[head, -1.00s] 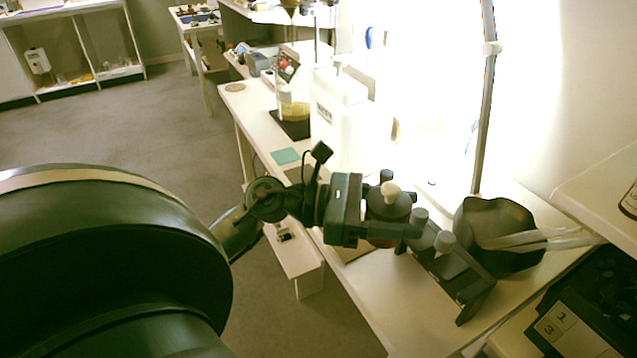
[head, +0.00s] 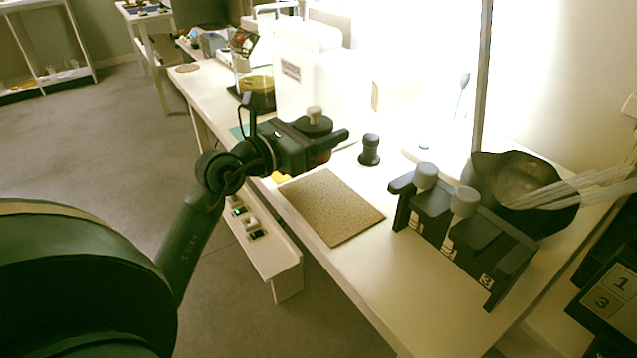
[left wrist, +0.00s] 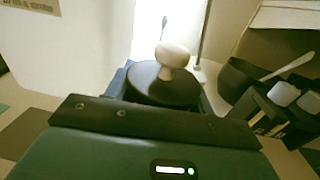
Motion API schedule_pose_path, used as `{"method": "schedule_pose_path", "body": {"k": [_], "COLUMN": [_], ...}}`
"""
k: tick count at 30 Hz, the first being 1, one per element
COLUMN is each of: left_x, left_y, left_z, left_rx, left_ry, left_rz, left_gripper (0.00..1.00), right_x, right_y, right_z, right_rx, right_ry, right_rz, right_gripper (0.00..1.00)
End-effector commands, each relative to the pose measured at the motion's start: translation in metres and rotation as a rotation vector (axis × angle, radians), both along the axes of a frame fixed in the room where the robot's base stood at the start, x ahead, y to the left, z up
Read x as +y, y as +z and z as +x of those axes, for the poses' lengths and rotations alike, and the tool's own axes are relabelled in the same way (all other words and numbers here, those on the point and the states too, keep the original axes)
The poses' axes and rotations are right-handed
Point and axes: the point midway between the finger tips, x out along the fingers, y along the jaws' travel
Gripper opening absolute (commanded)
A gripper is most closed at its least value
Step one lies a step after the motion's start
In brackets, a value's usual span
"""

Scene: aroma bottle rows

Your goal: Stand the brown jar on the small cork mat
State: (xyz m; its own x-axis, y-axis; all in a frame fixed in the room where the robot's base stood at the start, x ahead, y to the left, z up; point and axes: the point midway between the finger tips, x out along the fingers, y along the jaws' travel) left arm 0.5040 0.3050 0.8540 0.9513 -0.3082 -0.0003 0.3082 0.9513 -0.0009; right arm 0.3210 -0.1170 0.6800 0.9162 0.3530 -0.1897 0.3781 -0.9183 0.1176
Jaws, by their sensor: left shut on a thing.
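The brown jar (head: 322,157), with a black lid and pale knob, is held in my left gripper (head: 325,140). The lid (left wrist: 165,88) and knob (left wrist: 173,55) show in the left wrist view between the fingers. Most of the jar's body is hidden by the gripper. It is beyond the far edge of a square cork mat (head: 332,207), which looks bare; I cannot tell its height above the table. A small round cork mat (head: 187,68) lies bare at the table's far left end. My right gripper is not in view.
A black numbered rack (head: 455,235) and a dark bowl with pale sticks (head: 520,190) stand at the right. A dark stopper-like piece (head: 369,150) stands behind the square mat. White containers (head: 305,75) and a yellow-filled vessel (head: 256,90) stand behind the gripper.

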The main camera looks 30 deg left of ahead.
Motion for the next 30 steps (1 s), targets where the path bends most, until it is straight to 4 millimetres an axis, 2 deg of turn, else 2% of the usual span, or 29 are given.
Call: {"method": "schedule_pose_path", "body": {"k": [1, 3, 8, 14, 27, 28, 30], "left_x": [0.0, 0.0, 0.0, -0.001, 0.0, -0.001, -0.001], "left_y": [-0.014, -0.024, -0.037, -0.066, -0.072, -0.072, -0.071], "left_z": [0.0, 0.0, 0.0, 0.0, 0.0, 0.0, 0.0], "left_rx": [0.002, 0.0, -0.001, 0.0, -0.002, 0.0, 0.0], "left_ry": [0.0, 0.0, -0.002, -0.002, -0.002, -0.002, -0.002], "left_rz": [-0.003, -0.001, 0.0, 0.0, 0.0, 0.001, 0.001], "left_gripper": [0.09, 0.09, 0.09, 0.09, 0.09, 0.55, 0.61], "right_x": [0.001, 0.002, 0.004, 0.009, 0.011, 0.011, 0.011], "right_y": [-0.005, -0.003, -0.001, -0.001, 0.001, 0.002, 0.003], "right_z": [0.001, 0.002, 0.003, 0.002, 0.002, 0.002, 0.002], "right_rx": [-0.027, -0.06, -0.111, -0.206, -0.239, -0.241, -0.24], "right_ry": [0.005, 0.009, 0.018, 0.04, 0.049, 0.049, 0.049], "right_rz": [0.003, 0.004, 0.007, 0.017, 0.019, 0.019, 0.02], "right_gripper": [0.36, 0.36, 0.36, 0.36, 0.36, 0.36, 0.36]}}
